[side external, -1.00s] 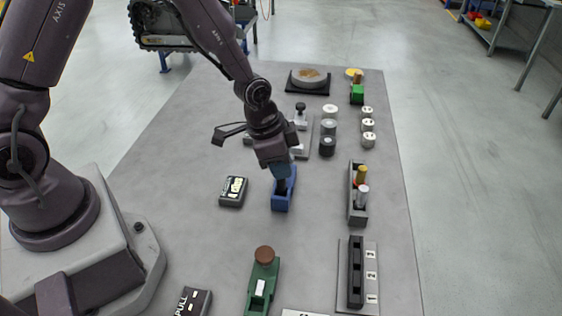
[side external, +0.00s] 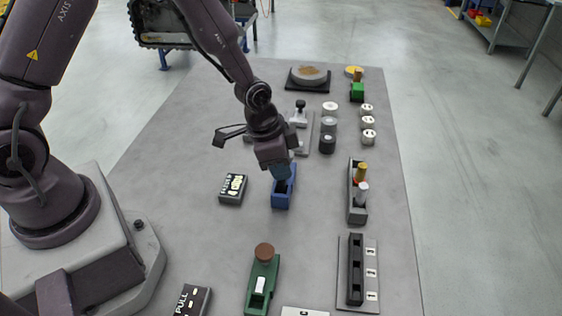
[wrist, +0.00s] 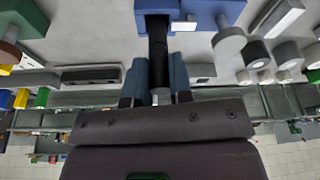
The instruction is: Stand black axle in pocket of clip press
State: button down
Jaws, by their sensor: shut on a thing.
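My gripper (side external: 281,176) points down over a blue block (side external: 287,200), possibly the clip press; no readable label names it. The gripper is shut on the black axle (wrist: 159,65), which shows upright between the two blue-grey fingers in the wrist view. The axle's far end meets a dark opening in the blue block (wrist: 200,12). How deep it sits, and whether it touches the floor of the opening, I cannot tell. In the side view the fingers hide most of the axle.
A dark labelled box (side external: 232,189) lies left of the blue block. A green fixture with a brown knob (side external: 262,275) stands in front. A grey rack (side external: 356,212) with cylinders and a black slotted block (side external: 355,270) stand at the right. Grey table between is free.

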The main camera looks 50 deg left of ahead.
jog(key=shift+f, duration=0.9)
dwell(0.9)
jog(key=shift+c, duration=2.3)
grip_release()
jog(key=shift+r, duration=0.1)
jog(key=shift+r, duration=3.4)
